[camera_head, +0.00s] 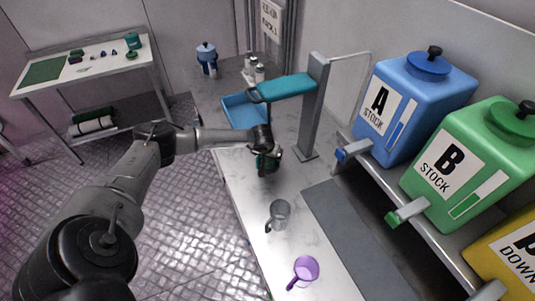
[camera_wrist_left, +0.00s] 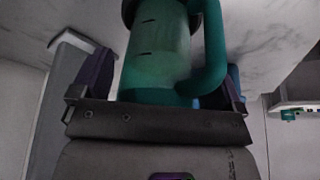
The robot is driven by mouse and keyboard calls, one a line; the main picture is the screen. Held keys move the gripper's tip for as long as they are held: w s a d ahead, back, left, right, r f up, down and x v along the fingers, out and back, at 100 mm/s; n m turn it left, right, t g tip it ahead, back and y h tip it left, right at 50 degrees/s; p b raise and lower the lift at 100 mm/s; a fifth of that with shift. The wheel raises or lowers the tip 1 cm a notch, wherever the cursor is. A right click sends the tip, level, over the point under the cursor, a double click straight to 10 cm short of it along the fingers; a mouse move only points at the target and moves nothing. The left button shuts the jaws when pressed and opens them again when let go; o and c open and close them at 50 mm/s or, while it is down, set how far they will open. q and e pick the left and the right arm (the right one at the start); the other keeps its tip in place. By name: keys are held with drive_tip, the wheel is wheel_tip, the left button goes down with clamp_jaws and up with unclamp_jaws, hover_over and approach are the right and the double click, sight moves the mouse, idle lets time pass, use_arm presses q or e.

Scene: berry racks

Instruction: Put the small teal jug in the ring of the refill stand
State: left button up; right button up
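The small teal jug (camera_wrist_left: 155,50) is between the fingers of my left gripper (camera_wrist_left: 165,85) in the left wrist view, its handle on the right side. In the head view my left gripper (camera_head: 268,157) is shut on the jug (camera_head: 267,164), which shows only as a dark teal patch over the worktop's left part. The refill stand has a grey post (camera_head: 313,112) and a teal arm (camera_head: 286,88) reaching left; its ring, at the left tip, is small and hard to make out. The jug is apart from it, nearer the camera. My right gripper is not in view.
A clear grey jug (camera_head: 280,214) and a purple cup (camera_head: 305,270) stand on the worktop (camera_head: 240,187) in front. A blue tray (camera_head: 243,110) lies behind my gripper. Blue (camera_head: 415,105) and green (camera_head: 478,155) stock tanks with taps line the right side.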

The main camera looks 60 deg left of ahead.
use_arm(q)
drive_tip(key=shift+r, duration=0.25)
drive_tip(key=shift+s+d+r, duration=0.1)
drive_tip(key=shift+r, duration=0.1)
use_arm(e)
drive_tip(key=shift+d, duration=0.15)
use_arm(q)
drive_tip(key=s+d+b, duration=0.1)
drive_tip(key=s+d, duration=0.7)
drive_tip(key=s, duration=0.1)
drive_tip(key=shift+r, duration=0.25)
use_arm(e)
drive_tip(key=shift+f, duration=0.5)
use_arm(q)
drive_tip(key=shift+d, duration=0.1)
